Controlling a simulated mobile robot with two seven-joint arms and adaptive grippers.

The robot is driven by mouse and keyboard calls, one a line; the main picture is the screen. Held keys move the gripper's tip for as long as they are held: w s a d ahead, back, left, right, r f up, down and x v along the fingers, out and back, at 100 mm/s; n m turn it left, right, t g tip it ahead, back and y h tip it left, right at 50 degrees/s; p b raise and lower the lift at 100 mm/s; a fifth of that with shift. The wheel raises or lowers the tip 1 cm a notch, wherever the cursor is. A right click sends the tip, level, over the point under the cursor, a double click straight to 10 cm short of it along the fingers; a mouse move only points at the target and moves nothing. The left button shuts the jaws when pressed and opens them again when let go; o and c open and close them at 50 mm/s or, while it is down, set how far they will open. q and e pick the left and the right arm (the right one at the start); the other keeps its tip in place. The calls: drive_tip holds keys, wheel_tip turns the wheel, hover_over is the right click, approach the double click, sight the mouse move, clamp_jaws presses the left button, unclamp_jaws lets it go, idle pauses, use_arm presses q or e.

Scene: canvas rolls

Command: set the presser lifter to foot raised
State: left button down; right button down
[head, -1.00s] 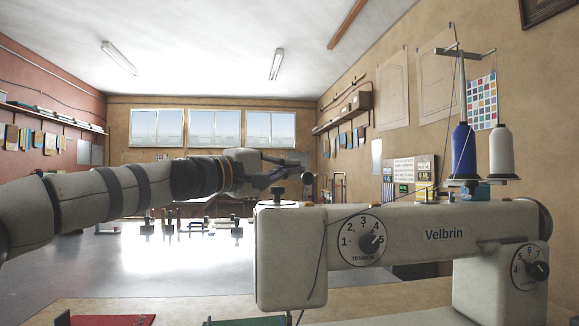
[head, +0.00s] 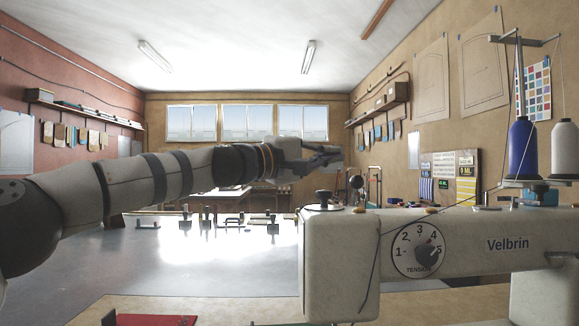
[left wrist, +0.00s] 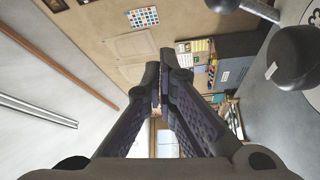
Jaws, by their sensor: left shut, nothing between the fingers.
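The white sewing machine marked Velbrin (head: 455,235) stands at the right of the head view. A black knob (head: 323,197) sits on top of its head end. Just right of it, a small dark ball on a thin stem (head: 356,182) rises behind the head; it looks like the presser lifter, but its setting cannot be read. My left gripper (head: 338,160) is shut and empty, above and beyond the head, a little left of the ball. In the left wrist view its fingers (left wrist: 160,78) meet at the tips, with a dark round knob (left wrist: 295,66) apart from them at right. My right gripper is not in view.
A blue thread cone (head: 523,150) and a white one (head: 564,150) stand on the machine's right. A thread runs down its front past the tension dial (head: 418,249). A red piece (head: 155,320) lies at the front left.

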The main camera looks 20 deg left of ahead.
use_arm(q)
drive_tip(key=s+a+f, duration=0.4)
drive_tip(key=s+a, duration=0.2)
drive_tip(key=shift+s+a+b, duration=0.2)
drive_tip(key=shift+s+b, duration=0.05)
drive_tip(key=shift+b, duration=0.15)
